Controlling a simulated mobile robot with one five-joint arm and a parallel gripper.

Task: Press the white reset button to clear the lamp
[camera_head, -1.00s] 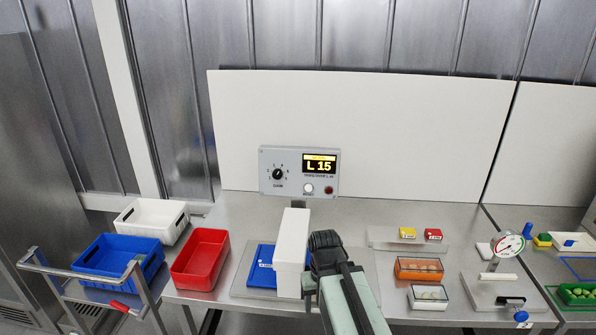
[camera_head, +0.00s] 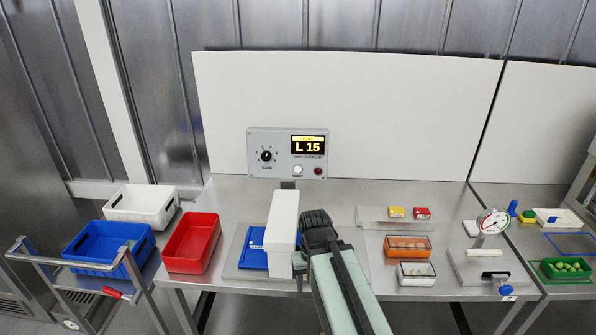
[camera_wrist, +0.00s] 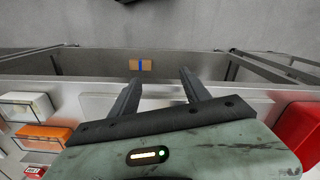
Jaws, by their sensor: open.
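The grey control panel (camera_head: 256,140) stands on a post at the back of the steel table. The white round reset button (camera_head: 297,169) is on its lower part, beneath a display (camera_head: 309,146) reading "L 15". The dark red lamp (camera_head: 318,171) is just right of the button and does not look brightly lit. My gripper's fingers show apart and empty in the wrist view (camera_wrist: 160,82), over the table's edge and the floor. In the head view my arm reaches over the table below the panel, apart from the button; the fingertips cannot be made out there.
A tall white block (camera_head: 283,225) stands by a blue tray (camera_head: 252,248), left of my arm. Red (camera_head: 190,243), blue (camera_head: 108,247) and white (camera_head: 140,204) bins are farther left. Orange (camera_head: 407,246) and clear (camera_head: 416,273) boxes and a dial gauge (camera_head: 492,221) are right.

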